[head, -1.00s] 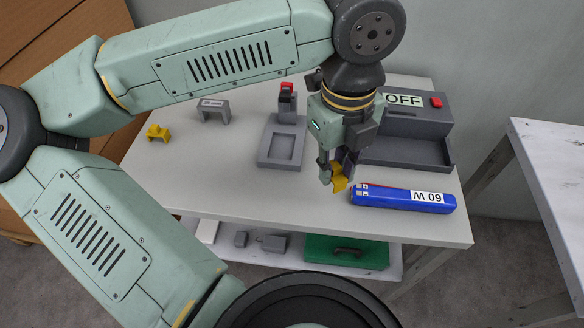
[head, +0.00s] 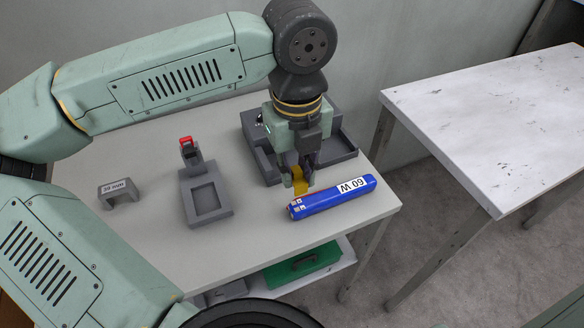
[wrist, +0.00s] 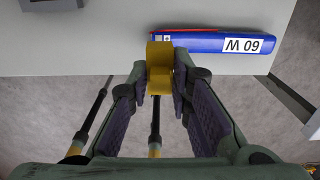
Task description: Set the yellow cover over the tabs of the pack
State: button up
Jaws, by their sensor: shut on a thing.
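The yellow cover (head: 299,184) is held between the fingers of my gripper (head: 299,186), which is shut on it. It also shows in the wrist view (wrist: 159,68), at the fingertips. In the wrist view the cover overlaps that left end. In the head view it is just behind that end. The tabs are too small to make out, and I cannot tell whether cover and pack touch.
A grey fixture with a red clamp (head: 207,203) and a grey 30 mm bridge block (head: 119,193) stand to the left on the table. A grey tray (head: 345,148) lies behind my gripper. A green case (head: 303,264) is on the lower shelf. A bare white table (head: 480,115) stands right.

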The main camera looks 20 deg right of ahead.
aim_at(296, 207)
jog(key=shift+f+b, duration=0.15)
jog(key=shift+b, duration=0.45)
notch_tip(296, 207, down, 6)
jog(key=b, duration=0.6)
jog(key=shift+b, duration=0.4)
jog(key=shift+f+b, duration=1.05)
jog(key=shift+b, duration=0.2)
dwell(1.1)
jog(key=o, duration=0.9)
notch_tip(296, 207, up, 12)
jog(key=shift+a+r, duration=0.1)
jog(key=shift+a, duration=0.05)
jog(key=shift+s, duration=0.1)
